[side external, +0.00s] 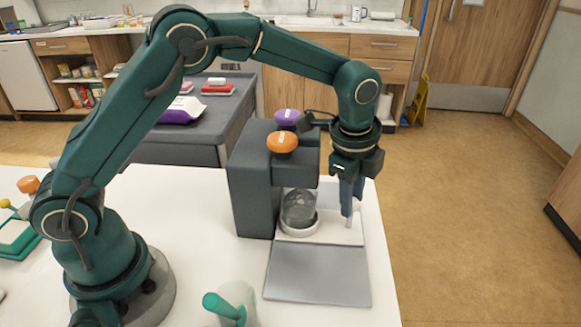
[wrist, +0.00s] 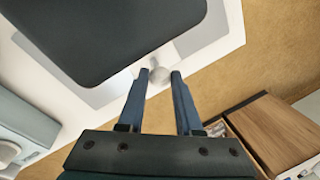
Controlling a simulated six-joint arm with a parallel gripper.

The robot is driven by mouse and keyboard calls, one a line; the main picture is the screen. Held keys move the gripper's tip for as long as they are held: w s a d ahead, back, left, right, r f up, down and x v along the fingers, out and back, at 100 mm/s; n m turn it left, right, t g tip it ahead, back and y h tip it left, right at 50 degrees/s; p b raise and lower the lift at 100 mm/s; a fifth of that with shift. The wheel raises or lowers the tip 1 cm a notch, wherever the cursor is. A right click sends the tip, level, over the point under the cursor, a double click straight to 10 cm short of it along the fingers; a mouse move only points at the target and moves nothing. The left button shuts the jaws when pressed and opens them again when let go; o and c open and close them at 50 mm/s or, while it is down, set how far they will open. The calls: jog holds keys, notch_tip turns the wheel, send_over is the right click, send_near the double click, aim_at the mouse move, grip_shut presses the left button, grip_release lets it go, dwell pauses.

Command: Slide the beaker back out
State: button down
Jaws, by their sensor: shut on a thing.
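The clear glass beaker (side external: 298,210) stands upright in a round white holder (side external: 297,230) beneath the overhanging head of a dark grey dispenser (side external: 253,190). A flat white piece (side external: 330,236) extends right from the holder. My gripper (side external: 351,208) points down at the right of the beaker, apart from its glass. In the wrist view, the fingers of my gripper (wrist: 160,74) are shut on a small round pale knob (wrist: 159,76). A light grey bar runs from the knob under the dark dispenser head (wrist: 100,35). The beaker is hidden in the wrist view.
The dispenser has a purple knob (side external: 287,117) and an orange knob (side external: 282,142) on top. A grey plate (side external: 318,275) lies in front. A pale cup with a green handle (side external: 232,303) stands near the front edge. The white table's right edge is close to my gripper.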

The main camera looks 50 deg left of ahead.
jog(key=s+d, duration=0.7)
jog(key=shift+s+d, duration=0.35)
jog(key=c, duration=0.6)
grip_release()
jog(key=shift+r, duration=0.1)
jog(key=r, duration=0.3)
jog(key=s+r, duration=0.1)
jog(key=r, duration=0.1)
jog(key=shift+d, duration=0.1)
